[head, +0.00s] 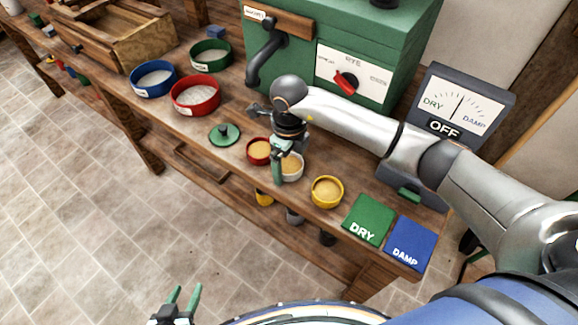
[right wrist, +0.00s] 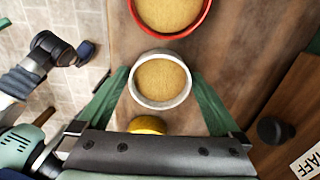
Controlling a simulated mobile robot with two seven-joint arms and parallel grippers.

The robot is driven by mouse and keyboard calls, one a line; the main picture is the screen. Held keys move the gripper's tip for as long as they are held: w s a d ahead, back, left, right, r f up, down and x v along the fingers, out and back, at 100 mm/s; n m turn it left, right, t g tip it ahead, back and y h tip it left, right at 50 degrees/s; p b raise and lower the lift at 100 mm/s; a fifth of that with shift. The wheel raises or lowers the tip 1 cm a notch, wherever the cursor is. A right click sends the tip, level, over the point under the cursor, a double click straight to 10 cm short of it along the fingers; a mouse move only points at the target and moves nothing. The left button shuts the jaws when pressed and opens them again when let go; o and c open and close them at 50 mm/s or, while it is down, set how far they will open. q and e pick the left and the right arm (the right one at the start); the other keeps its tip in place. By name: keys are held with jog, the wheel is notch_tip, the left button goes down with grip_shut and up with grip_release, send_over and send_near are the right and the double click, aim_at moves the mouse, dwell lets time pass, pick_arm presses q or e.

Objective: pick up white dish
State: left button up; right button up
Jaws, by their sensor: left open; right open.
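The white dish (head: 294,171), filled with tan grain, stands on the wooden bench between a red dish and a yellow dish. My right gripper (head: 281,170) is open, pointing down over it, and hides part of it in the head view. In the right wrist view the white dish (right wrist: 160,103) lies between the two spread green fingers (right wrist: 160,84), with a gap on each side. My left gripper (head: 186,298) is open and empty, low in the head view, away from the bench.
The small red dish (head: 258,151) and yellow dish (head: 327,192) stand close by. A green lid (head: 224,134), larger red bowl (head: 195,95), green DRY card (head: 367,219) and blue DAMP card (head: 409,244) are on the bench. The green mill (head: 300,50) stands behind.

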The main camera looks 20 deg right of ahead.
jog(key=shift+c, duration=0.2)
jog(key=c, duration=1.2)
jog(key=shift+o, duration=0.2)
jog(key=shift+r, duration=0.1)
